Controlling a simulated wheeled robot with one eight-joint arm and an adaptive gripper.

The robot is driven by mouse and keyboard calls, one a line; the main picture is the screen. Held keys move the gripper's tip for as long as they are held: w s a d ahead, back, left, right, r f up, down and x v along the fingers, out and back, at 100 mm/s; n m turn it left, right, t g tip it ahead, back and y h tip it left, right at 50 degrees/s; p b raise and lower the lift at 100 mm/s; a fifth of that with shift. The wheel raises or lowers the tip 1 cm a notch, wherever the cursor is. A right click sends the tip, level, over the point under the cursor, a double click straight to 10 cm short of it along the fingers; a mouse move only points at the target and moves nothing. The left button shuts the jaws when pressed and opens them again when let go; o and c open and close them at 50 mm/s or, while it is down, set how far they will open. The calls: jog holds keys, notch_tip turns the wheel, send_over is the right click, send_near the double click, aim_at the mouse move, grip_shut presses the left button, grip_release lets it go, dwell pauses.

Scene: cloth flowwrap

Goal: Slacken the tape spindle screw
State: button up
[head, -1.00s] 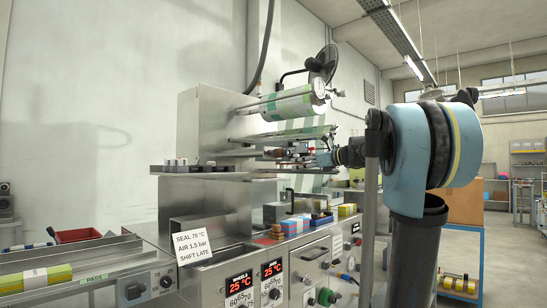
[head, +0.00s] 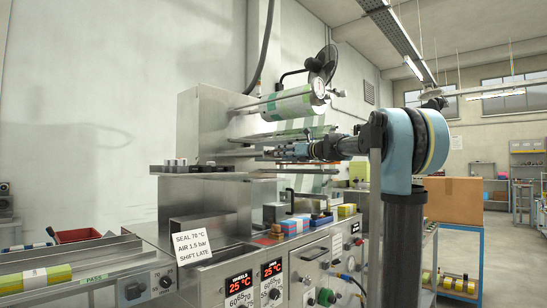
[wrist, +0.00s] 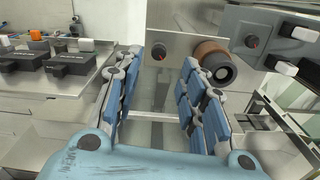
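In the wrist view, a brown tape roll (wrist: 210,54) with a dark round hub (wrist: 220,68) sits just beyond my right finger. I cannot tell which of these is the tape spindle screw. My gripper (wrist: 163,62) is open and empty, its blue-padded fingers apart. In the head view my gripper (head: 282,151) is at the machine's tape area and hides the roll.
The film roll (head: 288,103) hangs above my gripper. A metal shelf with dark blocks (wrist: 72,66) lies to the left in the wrist view. The machine's front panel (head: 270,272) with displays and knobs is below. A cardboard box (head: 454,200) stands at the right.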

aim_at(270, 152)
jog(key=x, duration=0.6)
jog(key=shift+w+a, duration=0.15)
jog(key=shift+a, duration=0.05)
jog(key=shift+c, duration=0.4)
grip_shut()
